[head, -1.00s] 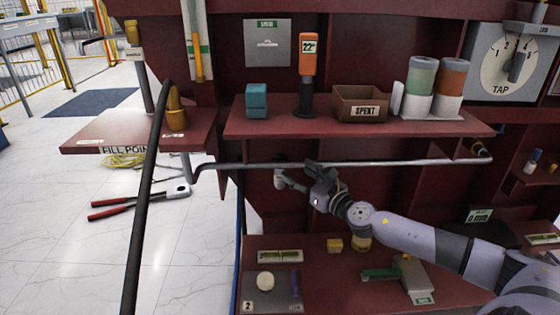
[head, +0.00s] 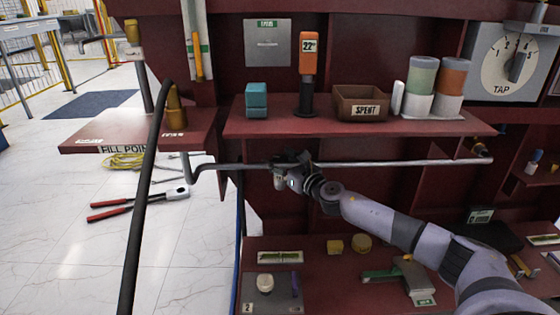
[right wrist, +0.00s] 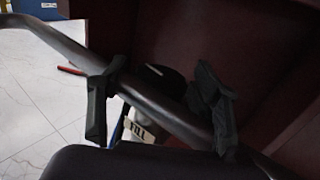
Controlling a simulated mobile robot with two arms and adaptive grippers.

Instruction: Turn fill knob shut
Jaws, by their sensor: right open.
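My right gripper (head: 290,165) is at the long grey rod (head: 400,163) below the upper shelf. In the right wrist view its two dark fingers (right wrist: 158,105) stand apart, open, with the rod (right wrist: 60,42) crossing diagonally between them. Beyond the rod is a dark rounded part with a pale edge (right wrist: 160,76), and a tag reading FILL (right wrist: 138,130). I cannot tell whether the rounded part is the fill knob; the rod partly hides it. A small pale cylinder (head: 279,181) shows just below the gripper in the head view. My left gripper is not in view.
The upper shelf (head: 240,129) holds a teal block (head: 257,100), an orange-topped device (head: 308,75) and a SPENT box (head: 360,103). A black hose (head: 146,190) hangs at the left, before the FILL POINT shelf (head: 90,138). A lower shelf (head: 320,285) carries small parts.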

